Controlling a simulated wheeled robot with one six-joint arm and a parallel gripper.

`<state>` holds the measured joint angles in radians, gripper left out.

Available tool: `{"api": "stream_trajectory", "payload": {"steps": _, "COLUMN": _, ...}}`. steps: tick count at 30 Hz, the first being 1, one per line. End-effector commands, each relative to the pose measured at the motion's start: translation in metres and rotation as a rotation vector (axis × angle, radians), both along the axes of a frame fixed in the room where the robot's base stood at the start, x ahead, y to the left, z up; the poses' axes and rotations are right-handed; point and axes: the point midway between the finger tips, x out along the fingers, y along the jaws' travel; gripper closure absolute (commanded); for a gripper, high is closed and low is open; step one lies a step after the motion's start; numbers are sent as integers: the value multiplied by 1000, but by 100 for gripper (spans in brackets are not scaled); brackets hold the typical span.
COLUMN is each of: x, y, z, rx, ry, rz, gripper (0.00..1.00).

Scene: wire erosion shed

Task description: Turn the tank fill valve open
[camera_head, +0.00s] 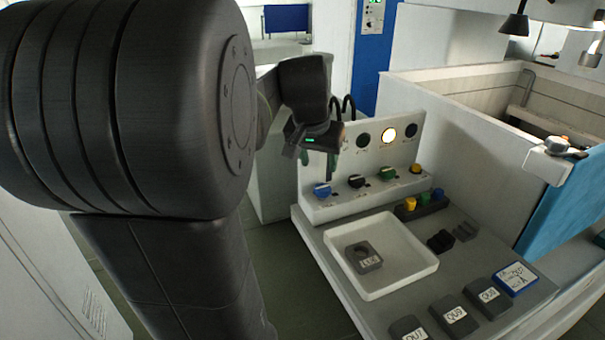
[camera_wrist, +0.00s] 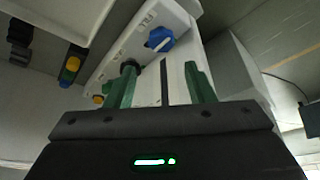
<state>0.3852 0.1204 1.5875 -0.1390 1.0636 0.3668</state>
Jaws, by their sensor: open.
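A sloped white panel (camera_head: 350,203) carries a row of turn knobs: a blue knob (camera_head: 322,190), a black knob (camera_head: 356,181), a green knob (camera_head: 388,173) and a yellow knob (camera_head: 416,169). My gripper (camera_head: 317,161) is open and empty, above the panel's left end. In the wrist view, the blue knob (camera_wrist: 160,40) with a white pointer shows beyond the gap between the green fingers (camera_wrist: 160,90). The black knob (camera_wrist: 131,67) is partly behind the left finger.
One round lamp (camera_head: 389,135) glows on the upright backboard, between dark discs. In front lie a white tray (camera_head: 405,283) with a grey tagged block (camera_head: 363,258), a rack of coloured caps (camera_head: 420,206) and labelled grey blocks (camera_head: 455,314). A white tank wall (camera_head: 455,150) stands right.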

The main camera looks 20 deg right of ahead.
Motion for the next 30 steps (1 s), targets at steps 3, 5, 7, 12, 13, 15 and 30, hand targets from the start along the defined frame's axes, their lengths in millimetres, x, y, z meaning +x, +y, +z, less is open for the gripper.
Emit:
{"api": "stream_trajectory", "payload": {"steps": 3, "x": 7, "y": -7, "z": -27, "rx": 2, "ry": 6, "rz": -1, "gripper": 51}}
{"api": "stream_trajectory", "payload": {"steps": 5, "x": 11, "y": -10, "z": -39, "rx": 2, "ry": 5, "rz": -1, "gripper": 51}}
{"api": "stream_trajectory", "payload": {"steps": 7, "x": 16, "y": -14, "z": -52, "rx": 1, "ry": 4, "rz": -1, "gripper": 51}}
{"api": "stream_trajectory", "payload": {"steps": 12, "x": 23, "y": -21, "z": -78, "rx": 1, "ry": 4, "rz": -1, "gripper": 51}}
{"api": "stream_trajectory", "payload": {"steps": 13, "x": 25, "y": -22, "z": -81, "rx": 1, "ry": 3, "rz": 0, "gripper": 51}}
{"api": "stream_trajectory", "payload": {"steps": 15, "x": 27, "y": -24, "z": -86, "rx": 1, "ry": 2, "rz": 0, "gripper": 51}}
{"api": "stream_trajectory", "payload": {"steps": 30, "x": 29, "y": -25, "z": -93, "rx": 0, "ry": 0, "rz": 0, "gripper": 69}}
